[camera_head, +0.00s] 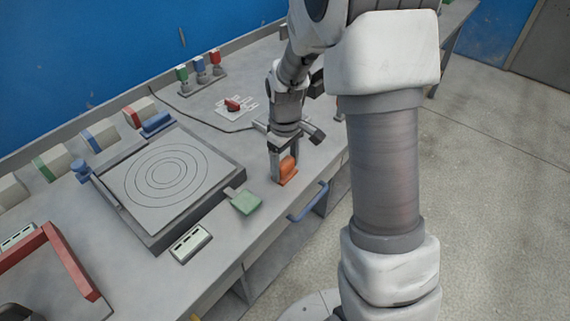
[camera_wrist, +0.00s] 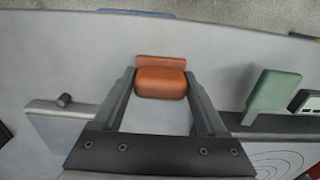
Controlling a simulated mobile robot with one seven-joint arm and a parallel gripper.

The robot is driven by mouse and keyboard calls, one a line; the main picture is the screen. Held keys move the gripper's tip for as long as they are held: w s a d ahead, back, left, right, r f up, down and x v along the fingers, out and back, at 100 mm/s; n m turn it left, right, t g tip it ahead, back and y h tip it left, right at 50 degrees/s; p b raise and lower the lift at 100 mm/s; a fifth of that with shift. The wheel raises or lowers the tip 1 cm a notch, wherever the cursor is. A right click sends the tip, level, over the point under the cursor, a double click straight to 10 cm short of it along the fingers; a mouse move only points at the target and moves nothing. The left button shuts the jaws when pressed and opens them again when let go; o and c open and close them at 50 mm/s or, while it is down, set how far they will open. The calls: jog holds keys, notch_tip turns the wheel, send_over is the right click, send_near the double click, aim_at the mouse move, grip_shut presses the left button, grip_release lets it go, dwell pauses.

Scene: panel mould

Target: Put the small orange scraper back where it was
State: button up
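The small orange scraper (camera_head: 288,171) is at the bench's front edge area, below my gripper (camera_head: 284,163). In the wrist view the orange scraper (camera_wrist: 161,82) fills the gap between the two fingertips of my gripper (camera_wrist: 161,78), with a finger against each side. My gripper points down and is shut on it. The scraper's lower end is at or just above the bench top; I cannot tell whether it touches.
A green scraper-like piece (camera_head: 245,202) lies left of the gripper, beside the square plate with rings (camera_head: 160,172). A blue handle (camera_head: 308,201) sticks out at the front edge. A red piece (camera_head: 233,104) lies on white markings behind. Coloured bottles (camera_head: 199,65) stand at the back.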

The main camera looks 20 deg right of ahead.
aim_at(285, 161)
jog(key=shift+o, duration=1.4)
notch_tip(285, 161, up, 12)
jog(key=p, duration=0.2)
jog(key=s+r+m+t, duration=0.2)
jog(key=s+r, duration=0.3)
jog(key=s, duration=0.5)
jog(key=s+r+m+t, duration=0.3)
jog(key=s+r+m, duration=0.2)
jog(key=s, duration=0.5)
jog(key=shift+s+r+t, duration=0.25)
jog(key=shift+r+t, duration=0.05)
jog(key=shift+r, duration=0.5)
jog(key=shift+r, duration=0.1)
